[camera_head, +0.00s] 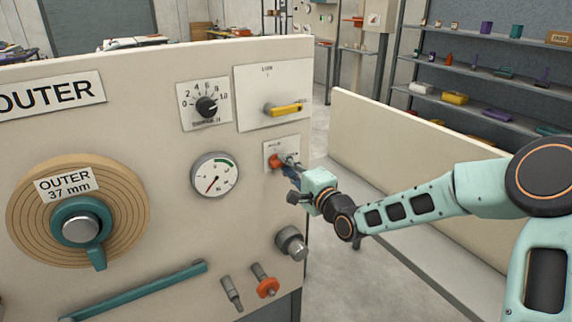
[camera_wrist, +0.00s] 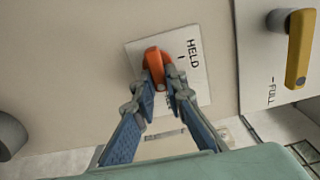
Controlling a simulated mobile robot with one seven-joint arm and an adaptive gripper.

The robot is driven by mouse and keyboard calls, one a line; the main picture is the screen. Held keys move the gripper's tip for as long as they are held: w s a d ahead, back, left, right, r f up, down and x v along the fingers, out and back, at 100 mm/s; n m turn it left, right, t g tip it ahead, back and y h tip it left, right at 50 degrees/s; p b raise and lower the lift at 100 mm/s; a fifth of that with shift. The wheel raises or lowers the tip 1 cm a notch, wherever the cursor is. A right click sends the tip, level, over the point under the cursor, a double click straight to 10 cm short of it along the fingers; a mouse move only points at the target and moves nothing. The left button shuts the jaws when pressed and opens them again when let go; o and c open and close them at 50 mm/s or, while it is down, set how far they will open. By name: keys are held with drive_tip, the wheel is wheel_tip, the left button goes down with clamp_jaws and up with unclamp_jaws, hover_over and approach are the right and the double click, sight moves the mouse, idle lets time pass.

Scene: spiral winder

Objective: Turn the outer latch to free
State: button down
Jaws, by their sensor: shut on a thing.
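The outer latch is a small orange handle (camera_head: 274,162) on a white plate near the right edge of the panel marked OUTER. In the wrist view the orange handle (camera_wrist: 155,62) has the word HELD printed beside it. A second word on the plate is mostly hidden behind a finger. My gripper (camera_head: 287,167) reaches the latch from the right. In the wrist view my gripper (camera_wrist: 156,80) has one finger on each side of the handle and is shut on it. Which mark the handle points at is hard to tell.
A yellow lever (camera_head: 287,109) sits on a plate just above the latch, close to my gripper. A round gauge (camera_head: 215,175) is to the left and a grey knob (camera_head: 291,243) is below. A low cream wall (camera_head: 420,160) stands behind my arm.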

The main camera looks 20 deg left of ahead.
drive_tip(key=c, duration=2)
unclamp_jaws()
drive_tip(key=shift+o, duration=0.2)
drive_tip(key=shift+d, duration=0.1)
drive_tip(key=v, duration=1.2)
